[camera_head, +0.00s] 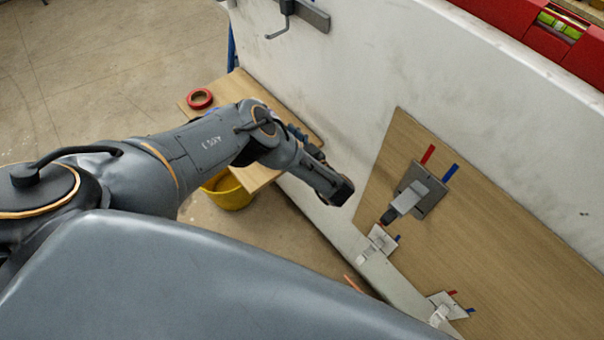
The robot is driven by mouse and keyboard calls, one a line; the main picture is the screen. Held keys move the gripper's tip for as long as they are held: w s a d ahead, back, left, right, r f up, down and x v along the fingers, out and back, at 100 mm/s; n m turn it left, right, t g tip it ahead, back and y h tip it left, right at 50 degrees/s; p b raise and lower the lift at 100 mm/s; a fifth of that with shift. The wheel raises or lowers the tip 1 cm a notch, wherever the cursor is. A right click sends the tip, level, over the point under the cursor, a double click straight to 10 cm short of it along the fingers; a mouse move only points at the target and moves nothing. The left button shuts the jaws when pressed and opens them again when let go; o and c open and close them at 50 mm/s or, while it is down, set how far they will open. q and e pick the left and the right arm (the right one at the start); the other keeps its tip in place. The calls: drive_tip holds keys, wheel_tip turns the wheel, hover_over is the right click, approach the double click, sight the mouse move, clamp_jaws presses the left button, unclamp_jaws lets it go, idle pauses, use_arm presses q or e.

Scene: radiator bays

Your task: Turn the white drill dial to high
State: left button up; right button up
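A wooden panel (500,255) leans on or is fixed to the white wall at the right. It carries a larger grey plate with a grey lever-like handle (408,198) and red and blue strips above it. Below are two smaller pale fittings with white knobs, one at the panel's left edge (381,240) and one lower right (447,303), each with small red and blue marks. I cannot tell which is the drill dial. My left gripper (340,193) hangs left of the panel, apart from the fittings; its fingers are not clear. My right gripper is not in view.
A wooden bench (262,95) with a red tape ring (199,98) stands behind my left arm. A yellow bucket (228,192) is on the floor. A red spirit level (510,20) lies along the wall top. A grey bracket (300,14) is on the wall.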

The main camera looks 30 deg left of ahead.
use_arm(q)
drive_tip(key=d+n, duration=0.2)
drive_tip(key=n, duration=0.1)
drive_tip(key=shift+s+f, duration=0.2)
drive_tip(key=shift+s, duration=0.1)
drive_tip(key=p+v, duration=0.2)
drive_tip(key=v, duration=0.3)
drive_tip(key=s+d+f+n+g+h+b, duration=0.1)
drive_tip(key=s+d+f+g+h, duration=0.2)
drive_tip(key=s+f, duration=0.35)
drive_tip(key=s+d+f+n+g+h+b, duration=0.1)
drive_tip(key=s+f+n+g+h, duration=0.1)
drive_tip(key=s+f+g, duration=0.35)
drive_tip(key=s+d+f+n+g+h+b, duration=0.1)
drive_tip(key=s+d+f+n+g+h, duration=0.2)
drive_tip(key=s+d+f+h, duration=0.3)
drive_tip(key=shift+s+d+f+n+g+h+b, duration=0.35)
drive_tip(key=shift+s+d+f+g, duration=0.2)
drive_tip(key=shift+s+d+f, duration=2.15)
drive_tip(key=shift+s+a+r, duration=0.3)
drive_tip(key=shift+s+a, duration=0.15)
drive_tip(key=shift+a, duration=0.3)
